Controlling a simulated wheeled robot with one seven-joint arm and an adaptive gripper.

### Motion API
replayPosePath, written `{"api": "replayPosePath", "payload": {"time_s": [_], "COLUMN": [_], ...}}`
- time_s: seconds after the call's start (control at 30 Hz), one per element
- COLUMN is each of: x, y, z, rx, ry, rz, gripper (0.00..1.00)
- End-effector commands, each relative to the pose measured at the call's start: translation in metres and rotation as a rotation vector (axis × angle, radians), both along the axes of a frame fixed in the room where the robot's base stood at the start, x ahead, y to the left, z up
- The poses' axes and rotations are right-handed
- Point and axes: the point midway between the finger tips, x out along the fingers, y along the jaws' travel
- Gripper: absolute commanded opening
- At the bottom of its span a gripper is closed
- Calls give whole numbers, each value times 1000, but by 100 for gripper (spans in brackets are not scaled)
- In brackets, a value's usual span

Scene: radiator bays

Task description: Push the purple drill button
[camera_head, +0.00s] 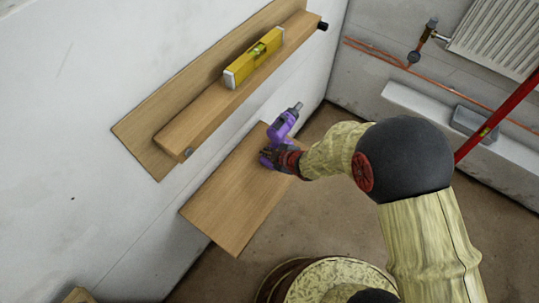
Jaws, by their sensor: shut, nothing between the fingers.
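A purple drill (282,124) with a grey chuck stands on the lower wooden board, its chuck end pointing up and to the right. My gripper (270,156) is shut with nothing between its fingers. It is at the drill's lower part and overlaps it in the picture. I cannot tell whether the fingers touch the drill. The drill's button is too small and partly hidden to make out.
The lower wooden board (225,203) juts from the white wall. Above it, a wooden shelf (200,122) holds a yellow spirit level (252,59). At the right are a red pole (500,112), copper pipes (384,59), a grey box (474,124) and a white radiator (500,35).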

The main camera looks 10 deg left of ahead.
Motion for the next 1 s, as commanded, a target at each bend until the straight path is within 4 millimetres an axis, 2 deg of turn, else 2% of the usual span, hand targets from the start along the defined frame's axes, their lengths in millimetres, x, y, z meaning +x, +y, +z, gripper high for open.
{"api": "replayPosePath", "payload": {"time_s": [0.1, 0.43, 0.7, 1.0], "x": [0, 0, -1, 0], "y": [0, 0, -1, 0], "z": [-5, -5, 4, 5], "rx": [0, -1, -1, -1], "ry": [0, 1, 1, 1], "rz": [0, 0, 0, 0], "gripper": [0, 0, 0, 0]}}
